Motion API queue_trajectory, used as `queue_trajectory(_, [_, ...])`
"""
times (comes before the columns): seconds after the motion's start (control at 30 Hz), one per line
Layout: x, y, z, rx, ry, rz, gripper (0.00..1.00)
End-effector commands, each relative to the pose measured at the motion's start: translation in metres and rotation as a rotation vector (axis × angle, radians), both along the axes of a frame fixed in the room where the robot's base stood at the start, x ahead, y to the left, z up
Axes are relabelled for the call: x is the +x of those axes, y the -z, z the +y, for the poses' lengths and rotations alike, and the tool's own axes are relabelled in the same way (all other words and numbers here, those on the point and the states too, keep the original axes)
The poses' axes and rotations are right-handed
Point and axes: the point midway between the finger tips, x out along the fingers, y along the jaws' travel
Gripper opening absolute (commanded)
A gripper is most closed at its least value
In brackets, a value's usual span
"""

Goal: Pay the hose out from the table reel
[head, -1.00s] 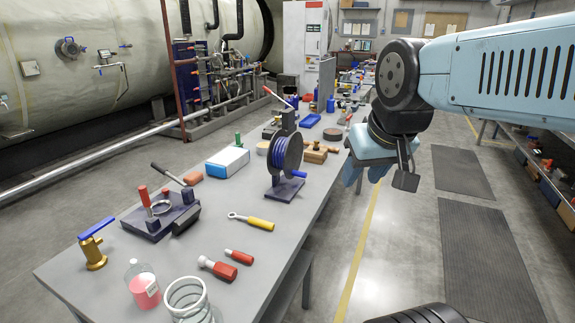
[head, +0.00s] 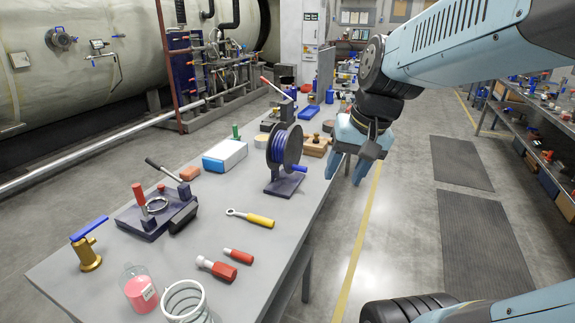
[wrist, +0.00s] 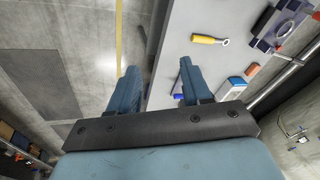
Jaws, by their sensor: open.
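The table reel (head: 284,158) stands upright on a dark base on the grey table (head: 225,262), near its right edge. Blue hose is wound on its drum, and a blue piece (head: 295,168) sticks out low on its right side; I cannot tell if it is the hose end or a handle. My gripper (head: 344,178) is open and empty, to the right of the reel, beyond the table edge and apart from it. In the wrist view my fingers (wrist: 158,85) point toward the table edge. The reel is mostly hidden there behind the gripper.
The floor at right is open.

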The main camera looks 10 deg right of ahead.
Motion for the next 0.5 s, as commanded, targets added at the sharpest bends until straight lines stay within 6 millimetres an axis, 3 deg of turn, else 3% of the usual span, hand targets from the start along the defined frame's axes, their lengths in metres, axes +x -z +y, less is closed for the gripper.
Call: queue_trajectory(0.5, [0.079,0.064,0.012,0.487,0.400,0.407,0.48])
